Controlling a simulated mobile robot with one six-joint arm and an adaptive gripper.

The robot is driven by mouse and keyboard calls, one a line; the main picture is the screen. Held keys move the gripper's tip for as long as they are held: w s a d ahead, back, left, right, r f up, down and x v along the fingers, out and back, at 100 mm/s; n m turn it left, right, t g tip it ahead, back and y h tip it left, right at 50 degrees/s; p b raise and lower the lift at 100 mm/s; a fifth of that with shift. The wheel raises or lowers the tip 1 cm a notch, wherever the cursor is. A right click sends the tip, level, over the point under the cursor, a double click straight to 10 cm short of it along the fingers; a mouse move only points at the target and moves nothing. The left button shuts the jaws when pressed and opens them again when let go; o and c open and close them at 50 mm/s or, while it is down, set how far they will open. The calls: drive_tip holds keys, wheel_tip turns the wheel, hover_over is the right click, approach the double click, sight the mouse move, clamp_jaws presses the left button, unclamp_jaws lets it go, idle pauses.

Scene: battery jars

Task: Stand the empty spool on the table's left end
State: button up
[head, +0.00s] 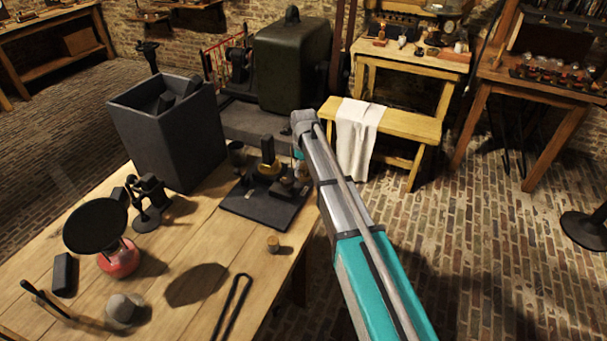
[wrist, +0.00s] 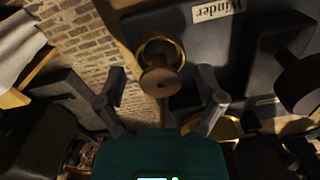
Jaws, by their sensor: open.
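In the wrist view, my gripper (wrist: 163,82) is open, with one finger on each side of a small brown and brass spool-like piece (wrist: 160,82). A gap shows between each finger and this piece. It has a round brown disc with a dark centre and a brass ring beyond it. It appears by the dark board labelled "Winder" (wrist: 270,40). In the head view, the winder board (head: 262,218) lies at the table's far right corner, and my arm hides most of the gripper. The table (head: 185,240) runs toward the lower left.
The table holds a tall grey bin (head: 165,140), a scale with a black pan (head: 95,225), a grey domed piece (head: 122,308), a small cork-like cylinder (head: 273,243) and black tongs (head: 232,305). Some bare wood lies between them. A bench with a white cloth (head: 358,140) stands beyond.

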idle(0.4)
drive_tip(key=c, duration=1.1)
drive_tip(key=shift+r, duration=0.2)
wheel_tip(320, 180, up, 2)
drive_tip(key=shift+p, duration=1.2)
drive_tip(key=s+d+r+p, duration=0.4)
drive_tip(key=s+r+p, duration=0.6)
drive_tip(key=s, duration=0.3)
drive_tip(key=shift+s+r+p, duration=0.2)
drive_tip(key=shift+r+p, duration=0.1)
drive_tip(key=shift+r, duration=0.05)
